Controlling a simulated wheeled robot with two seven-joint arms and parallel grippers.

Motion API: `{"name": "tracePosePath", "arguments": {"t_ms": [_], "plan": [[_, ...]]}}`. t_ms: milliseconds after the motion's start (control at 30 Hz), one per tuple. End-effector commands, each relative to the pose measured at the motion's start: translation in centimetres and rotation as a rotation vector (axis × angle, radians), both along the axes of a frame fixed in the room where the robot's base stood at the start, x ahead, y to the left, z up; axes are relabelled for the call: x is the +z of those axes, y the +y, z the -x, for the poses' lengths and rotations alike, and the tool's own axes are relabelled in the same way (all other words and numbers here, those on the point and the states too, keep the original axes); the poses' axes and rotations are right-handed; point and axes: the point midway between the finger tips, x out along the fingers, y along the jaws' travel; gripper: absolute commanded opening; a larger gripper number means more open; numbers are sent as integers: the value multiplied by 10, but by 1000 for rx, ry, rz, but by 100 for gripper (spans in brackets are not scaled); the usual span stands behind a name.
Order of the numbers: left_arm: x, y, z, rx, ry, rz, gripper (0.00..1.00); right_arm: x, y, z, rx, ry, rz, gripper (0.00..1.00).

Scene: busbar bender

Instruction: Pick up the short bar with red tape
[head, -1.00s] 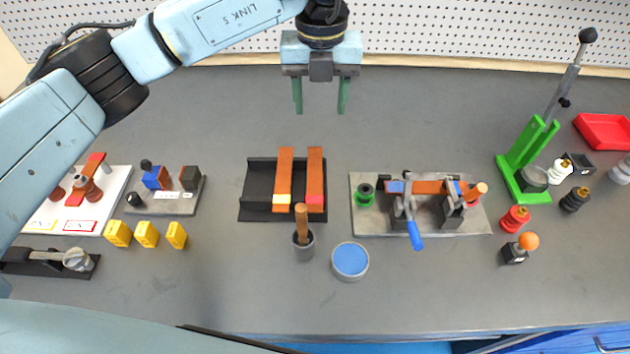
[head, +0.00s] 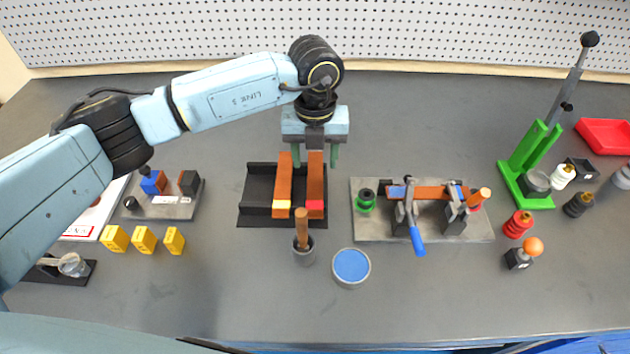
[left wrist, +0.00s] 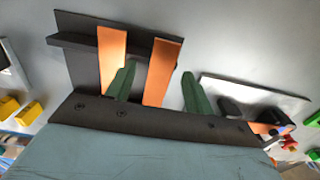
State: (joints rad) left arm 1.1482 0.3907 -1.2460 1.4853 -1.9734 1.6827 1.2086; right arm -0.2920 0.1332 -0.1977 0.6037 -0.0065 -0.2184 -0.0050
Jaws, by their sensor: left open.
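Two copper bars lie side by side on a black rack (head: 257,190). The bar with red tape (head: 316,188) is on the right, its red end toward the front. The bar with yellow tape (head: 284,185) is on the left. My left gripper (head: 316,158) is open at the far end of the red-taped bar. In the left wrist view, its green fingers (left wrist: 158,88) stand on either side of the right-hand bar (left wrist: 162,72), with visible gaps. The tape is not visible in that view. My right gripper is not in view.
A cup with a wooden-handled tool (head: 303,245) and a blue-topped round tin (head: 351,267) stand in front of the rack. A clamping fixture (head: 420,208) is to the right. A green lever press (head: 528,165) stands farther right. The table behind the rack is clear.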

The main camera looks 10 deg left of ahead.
Motion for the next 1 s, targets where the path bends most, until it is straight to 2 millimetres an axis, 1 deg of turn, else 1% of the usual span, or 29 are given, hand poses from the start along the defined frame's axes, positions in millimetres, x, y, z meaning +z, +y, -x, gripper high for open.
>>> {"name": "tracePosePath", "arguments": {"t_ms": [500, 900, 1000], "plan": [[-3, 0, 0, -1, -1, 1, 53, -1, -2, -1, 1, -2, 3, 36], [-2, 0, 0, -1, -1, 1, 0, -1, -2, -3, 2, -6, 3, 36], [-2, -1, 0, -1, -1, 2, 0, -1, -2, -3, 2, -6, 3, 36]]}}
